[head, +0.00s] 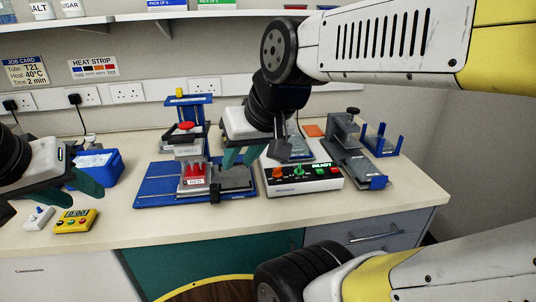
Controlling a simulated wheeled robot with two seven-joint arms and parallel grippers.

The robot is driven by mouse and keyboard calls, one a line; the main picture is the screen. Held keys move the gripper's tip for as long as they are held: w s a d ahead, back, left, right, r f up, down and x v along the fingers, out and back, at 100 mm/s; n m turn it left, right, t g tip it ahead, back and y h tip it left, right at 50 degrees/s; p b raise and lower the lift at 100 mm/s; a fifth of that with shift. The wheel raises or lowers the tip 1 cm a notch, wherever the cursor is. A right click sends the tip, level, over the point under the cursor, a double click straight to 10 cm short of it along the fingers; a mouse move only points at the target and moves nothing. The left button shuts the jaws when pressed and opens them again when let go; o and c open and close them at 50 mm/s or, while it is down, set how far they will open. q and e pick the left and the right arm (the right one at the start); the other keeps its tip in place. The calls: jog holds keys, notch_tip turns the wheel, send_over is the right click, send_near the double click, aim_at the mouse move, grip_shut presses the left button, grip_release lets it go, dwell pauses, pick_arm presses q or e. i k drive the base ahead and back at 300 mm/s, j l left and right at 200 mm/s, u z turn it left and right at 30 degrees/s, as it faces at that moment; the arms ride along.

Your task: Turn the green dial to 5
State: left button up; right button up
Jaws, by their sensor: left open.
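The green dial (299,170) is on the front panel of a white and black device (325,184) at centre right. Its display reads READY. An orange dial (277,174) is to its left and another green control (320,170) to its right. The dial's number marks are too small to read. My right gripper (241,157) hangs behind and left of the device, apart from the green dial, with its teal fingers pointing down. I cannot tell how far apart they are. My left gripper (70,190) is open at the left, far from the dial, near a blue box.
A blue rack base (160,192) with a red-topped stand (188,150) stands left of the device. A grey and blue stand (355,160) is to its right. A yellow timer (75,221) and the blue box (103,165) are at the left. The bench front (260,222) is clear.

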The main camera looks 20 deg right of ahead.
aim_at(299, 172)
jog(key=z, duration=1.25)
jog(key=j, duration=0.3)
jog(key=i+j+u, duration=0.15)
jog(key=j, duration=0.15)
